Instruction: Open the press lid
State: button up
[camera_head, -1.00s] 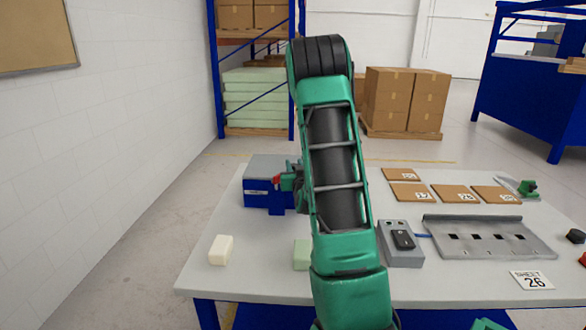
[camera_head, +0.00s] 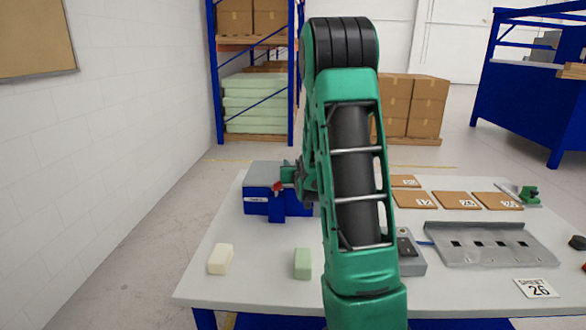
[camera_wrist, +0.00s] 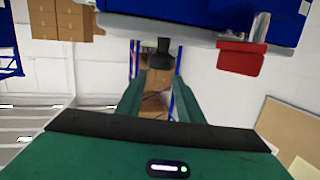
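The press (camera_head: 262,177) is a blue box with a grey top at the back left of the table; its lid looks down. My gripper (camera_head: 288,177) is at its right side, partly hidden by my arm. In the wrist view the press (camera_wrist: 200,10) fills the top edge, with a red part (camera_wrist: 241,57) at right. A dark knob (camera_wrist: 163,52) sticks out from the grey edge. My gripper (camera_wrist: 160,95) is open, its two green fingers apart and empty. The knob appears between or just beyond the fingertips; I cannot tell whether they touch it.
A cream block (camera_head: 221,259) and a green block (camera_head: 302,263) lie at the table's front left. A grey box (camera_head: 411,255), a metal plate (camera_head: 490,245) and several brown sheets (camera_head: 456,200) are to the right. Bare table lies between blocks and press.

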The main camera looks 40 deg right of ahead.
jog(key=shift+s+f, duration=0.1)
jog(key=shift+s, duration=0.05)
jog(key=v, duration=1)
jog(key=shift+a, duration=0.35)
jog(key=s+a+f+g+y, duration=0.2)
jog(key=s+a+g, duration=0.3)
jog(key=s, duration=0.5)
jog(key=s+a+f+n+g+y, duration=0.1)
jog(key=s+a+f+g+y, duration=0.2)
jog(key=s+a, duration=0.7)
jog(key=shift+a+g+y, duration=0.25)
jog(key=shift+g+y, duration=0.85)
jog(key=shift+g, duration=0.1)
jog(key=s+a+g, duration=0.1)
jog(key=s, duration=0.2)
jog(key=s+a+r+g+y, duration=0.1)
jog(key=s+a, duration=0.1)
jog(key=s, duration=0.2)
jog(key=s+a+g+y, duration=0.1)
jog(key=s+a, duration=0.1)
jog(key=s, duration=0.1)
jog(key=shift+s+a+r, duration=0.15)
jog(key=shift+s+a, duration=0.05)
jog(key=shift+a, duration=0.05)
jog(key=shift+c, duration=0.9)
jog(key=shift+s+a, duration=0.1)
